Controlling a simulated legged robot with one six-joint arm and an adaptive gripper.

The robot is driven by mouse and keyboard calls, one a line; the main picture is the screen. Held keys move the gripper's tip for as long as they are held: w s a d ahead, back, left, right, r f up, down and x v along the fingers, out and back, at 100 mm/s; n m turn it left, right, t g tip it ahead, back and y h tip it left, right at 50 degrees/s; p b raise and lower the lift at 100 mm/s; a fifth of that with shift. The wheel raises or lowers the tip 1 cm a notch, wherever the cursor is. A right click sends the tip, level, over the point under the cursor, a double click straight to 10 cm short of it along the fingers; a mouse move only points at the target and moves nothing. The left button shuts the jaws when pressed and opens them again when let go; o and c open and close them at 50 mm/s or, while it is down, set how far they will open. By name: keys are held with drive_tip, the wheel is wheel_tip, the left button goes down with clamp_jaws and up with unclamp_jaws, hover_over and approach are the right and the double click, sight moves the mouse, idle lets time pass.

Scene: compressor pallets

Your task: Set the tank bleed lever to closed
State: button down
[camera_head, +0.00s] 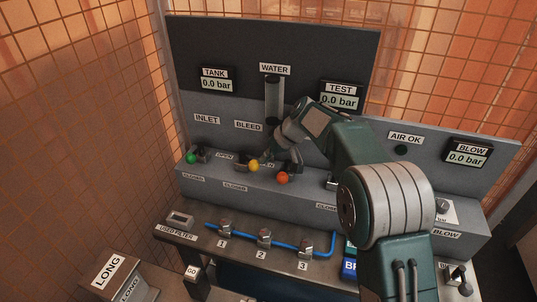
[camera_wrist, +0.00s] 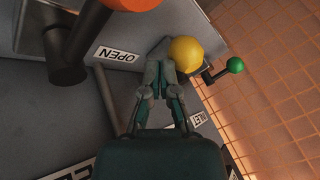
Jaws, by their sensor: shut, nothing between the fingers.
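The bleed lever's yellow knob (camera_head: 253,165) is below the BLEED sign, on the grey ledge of the panel. An OPEN label (camera_head: 225,156) and a CLOSED label (camera_head: 235,187) are near it. My gripper (camera_wrist: 163,55) is shut and empty, with its fingertips right beside the yellow knob (camera_wrist: 187,54) in the wrist view. Whether they touch it I cannot tell. The lever's arm and pivot are mostly hidden by the fingers and knob, so its exact angle is unclear. In the head view my gripper is beside the yellow knob, largely hidden by my wrist.
An orange-knobbed lever (camera_head: 282,178) is close on the right and a green-knobbed inlet lever (camera_head: 191,158) on the left. A clear water column (camera_head: 273,98) stands behind. Blue piping (camera_head: 284,247) with valves runs along the bench in front. TANK and TEST displays read 0.0 bar.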

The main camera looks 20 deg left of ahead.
sight(257, 165)
drive_tip(key=shift+s, duration=0.15)
drive_tip(key=shift+s+m, duration=0.15)
drive_tip(key=shift+m, duration=0.25)
drive_tip(key=shift+s+t, duration=0.15)
drive_tip(key=shift+t, duration=0.25)
drive_tip(key=shift+s+a+r+m+t, duration=0.1)
drive_tip(key=shift+s+a+m+t, duration=0.1)
drive_tip(key=shift+s+m+t, duration=0.45)
drive_tip(key=shift+s+a+m+t, duration=0.2)
drive_tip(key=shift+s+m, duration=0.2)
drive_tip(key=shift+m, duration=0.55)
drive_tip(key=s+m+t, duration=0.1)
drive_tip(key=m, duration=0.1)
drive_tip(key=s+a+m+t, duration=0.1)
drive_tip(key=shift+a+m+h, duration=0.25)
drive_tip(key=shift+m+h, duration=0.05)
drive_tip(key=shift+m, duration=0.1)
drive_tip(key=shift+s+a, duration=0.6)
drive_tip(key=shift+a, duration=0.15)
drive_tip(key=shift+s+a, duration=0.1)
